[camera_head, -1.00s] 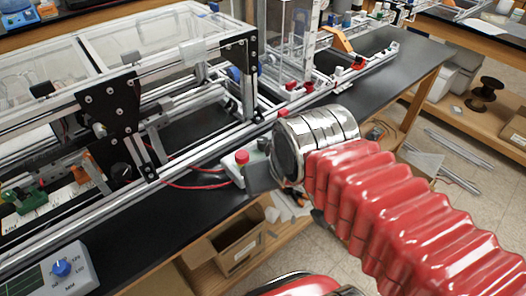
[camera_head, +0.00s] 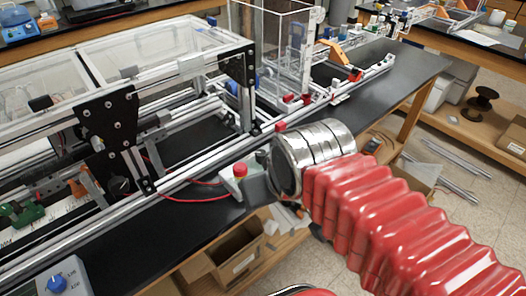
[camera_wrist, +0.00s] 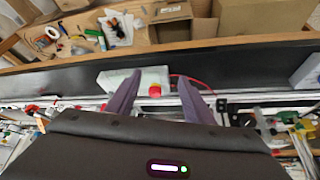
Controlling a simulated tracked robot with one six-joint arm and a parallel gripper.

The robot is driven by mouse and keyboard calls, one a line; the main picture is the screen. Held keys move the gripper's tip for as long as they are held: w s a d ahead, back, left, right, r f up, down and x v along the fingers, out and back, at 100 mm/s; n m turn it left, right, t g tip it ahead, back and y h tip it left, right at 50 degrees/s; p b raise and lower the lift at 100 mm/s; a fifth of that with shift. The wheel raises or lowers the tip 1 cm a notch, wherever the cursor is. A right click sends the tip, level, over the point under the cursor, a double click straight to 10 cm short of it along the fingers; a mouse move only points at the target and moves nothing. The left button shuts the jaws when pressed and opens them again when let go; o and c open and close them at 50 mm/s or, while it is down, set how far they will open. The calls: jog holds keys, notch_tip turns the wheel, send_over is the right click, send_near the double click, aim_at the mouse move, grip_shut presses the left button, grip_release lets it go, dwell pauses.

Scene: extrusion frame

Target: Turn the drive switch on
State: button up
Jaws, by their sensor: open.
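A small white box with a red button (camera_head: 240,171) on top sits at the front edge of the black bench, beside the frame. It also shows in the wrist view as a pale box (camera_wrist: 150,76) with its red button (camera_wrist: 155,90). No label reading "drive" is legible on it. My gripper (camera_wrist: 158,76) is open, its two dark fingers apart on either side of the box as seen from the wrist; contact cannot be told. In the head view, my silver wrist is just right of the box and hides most of the fingers.
A red cable (camera_head: 195,198) runs from the box toward the frame. The aluminium extrusion frame (camera_head: 110,125) with black plates stands behind it. A control box with a blue knob (camera_head: 57,284) is at lower left. Cardboard boxes (camera_head: 238,258) sit on the shelf below.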

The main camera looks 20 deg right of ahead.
jog(key=shift+d+f, duration=0.1)
jog(key=shift+c, duration=0.3)
notch_tip(320, 180, up, 6)
jog(key=n+g, duration=0.6)
jog(key=n, duration=1)
send_over(261, 152)
jog(key=shift+f, duration=0.2)
notch_tip(261, 152, down, 14)
jog(key=shift+r, duration=0.1)
